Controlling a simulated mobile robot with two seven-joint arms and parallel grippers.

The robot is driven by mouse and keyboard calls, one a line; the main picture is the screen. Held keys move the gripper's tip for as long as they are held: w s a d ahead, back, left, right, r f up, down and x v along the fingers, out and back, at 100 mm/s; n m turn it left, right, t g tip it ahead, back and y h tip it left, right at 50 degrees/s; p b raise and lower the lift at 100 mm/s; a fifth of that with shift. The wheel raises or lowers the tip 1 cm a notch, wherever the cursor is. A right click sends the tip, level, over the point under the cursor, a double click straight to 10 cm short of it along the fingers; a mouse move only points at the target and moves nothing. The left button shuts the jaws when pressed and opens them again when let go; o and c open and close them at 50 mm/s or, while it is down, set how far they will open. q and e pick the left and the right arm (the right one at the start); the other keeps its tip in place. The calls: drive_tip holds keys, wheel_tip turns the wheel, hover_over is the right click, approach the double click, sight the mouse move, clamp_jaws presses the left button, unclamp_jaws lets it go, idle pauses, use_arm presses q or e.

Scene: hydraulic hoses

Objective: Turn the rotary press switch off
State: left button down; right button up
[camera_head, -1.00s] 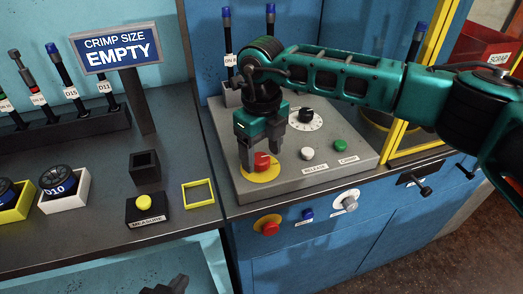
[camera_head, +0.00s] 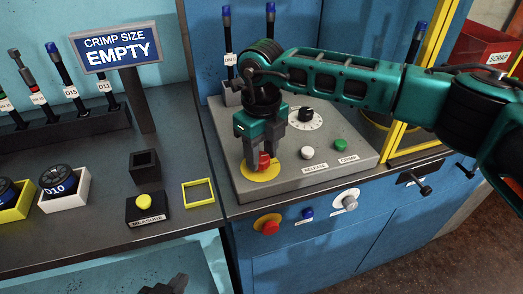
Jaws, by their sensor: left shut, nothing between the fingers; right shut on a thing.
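The rotary press switch is a red knob (camera_head: 264,161) on a round yellow plate (camera_head: 260,174), on the front left of the grey control panel (camera_head: 330,177). My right gripper (camera_head: 262,163) reaches down over it from the right, with its fingers shut on the red knob, one on each side. The fingers hide part of the knob. My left gripper (camera_head: 172,285) shows only as a dark shape at the bottom edge, shut and empty, well away from the switch.
Beside the switch are a white button (camera_head: 307,153), a green button (camera_head: 340,145) and a black dial (camera_head: 304,116). A red knob (camera_head: 268,227) sits on the cabinet front below. The left bench holds a sign (camera_head: 118,48) and a yellow measure button (camera_head: 143,201).

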drive_tip(key=n+b, duration=0.3)
drive_tip(key=shift+f+n, duration=0.15)
drive_tip(key=shift+n, duration=0.15)
drive_tip(key=shift+w+n+b, duration=0.1)
drive_tip(key=shift+n+b, duration=0.4)
drive_tip(key=shift+n, duration=0.5)
drive_tip(key=shift+n+b, duration=0.45)
drive_tip(key=shift+n, duration=0.45)
drive_tip(key=shift+n+b, duration=0.3)
drive_tip(key=shift+n, duration=0.6)
drive_tip(key=shift+n+b, duration=0.3)
drive_tip(key=shift+n, duration=0.6)
drive_tip(key=n, duration=0.2)
drive_tip(key=shift+w+n+b, duration=0.1)
drive_tip(key=shift+n+b, duration=0.2)
use_arm(q)
drive_tip(key=shift+h, duration=0.4)
drive_tip(key=shift+w+d+f, duration=0.15)
drive_tip(key=shift+d+f, duration=0.1)
drive_tip(key=shift+f, duration=0.55)
drive_tip(key=shift+w+d+f, duration=0.15)
drive_tip(key=shift+d+f, duration=0.1)
drive_tip(key=shift+f, duration=0.6)
drive_tip(key=shift+w+d+f, duration=0.15)
drive_tip(key=shift+d+f, duration=0.1)
drive_tip(key=shift+f, duration=0.55)
use_arm(e)
drive_tip(key=shift+r+n, duration=0.2)
drive_tip(key=shift+n, duration=2.1)
